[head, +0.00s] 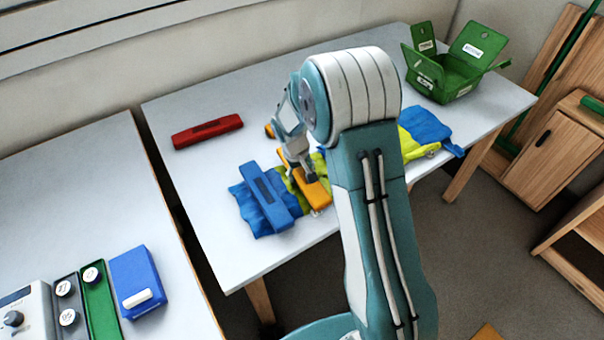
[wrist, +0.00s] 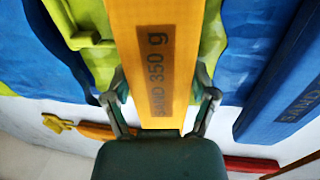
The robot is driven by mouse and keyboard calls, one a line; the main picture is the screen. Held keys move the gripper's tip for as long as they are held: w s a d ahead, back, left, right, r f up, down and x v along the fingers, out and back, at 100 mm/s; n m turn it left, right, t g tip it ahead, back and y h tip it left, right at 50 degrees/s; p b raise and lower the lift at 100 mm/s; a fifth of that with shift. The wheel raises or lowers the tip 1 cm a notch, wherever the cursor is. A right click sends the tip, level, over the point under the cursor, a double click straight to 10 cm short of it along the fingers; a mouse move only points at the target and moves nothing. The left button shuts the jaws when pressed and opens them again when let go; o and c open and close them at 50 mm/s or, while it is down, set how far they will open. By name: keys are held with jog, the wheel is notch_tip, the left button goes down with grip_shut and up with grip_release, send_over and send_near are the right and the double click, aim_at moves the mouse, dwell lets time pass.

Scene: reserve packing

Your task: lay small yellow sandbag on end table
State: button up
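The yellow sandbag (head: 318,194), a flat bar printed "SAND 350 g", lies over the blue and yellow-green cloth near the front edge of the white table. In the wrist view the sandbag (wrist: 155,60) runs between my fingers, its upper end cut off by the frame. My gripper (head: 302,172) is at the sandbag; in the wrist view my gripper's fingertips (wrist: 161,82) flank its two long sides closely. I cannot tell whether they press on it. I cannot tell which surface is the end table; a small wooden corner (head: 487,333) shows at the bottom edge.
A blue sandbag (head: 268,197) lies just left of the yellow one. A red sandbag (head: 207,131) and an orange end (head: 269,131) are farther back. A green open box (head: 446,77) stands at the back right. A second white table (head: 80,200) is on the left.

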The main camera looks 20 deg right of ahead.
aim_at(303, 170)
jog(key=shift+r, duration=0.4)
notch_tip(303, 170, up, 2)
jog(key=shift+r, duration=0.1)
jog(key=s+r, duration=0.2)
jog(key=r, duration=0.1)
jog(key=s+r, duration=0.3)
jog(key=shift+r, duration=0.1)
jog(key=s+r, duration=0.3)
jog(key=s, duration=0.6)
jog(key=shift+a+r, duration=0.15)
jog(key=shift+r, duration=0.25)
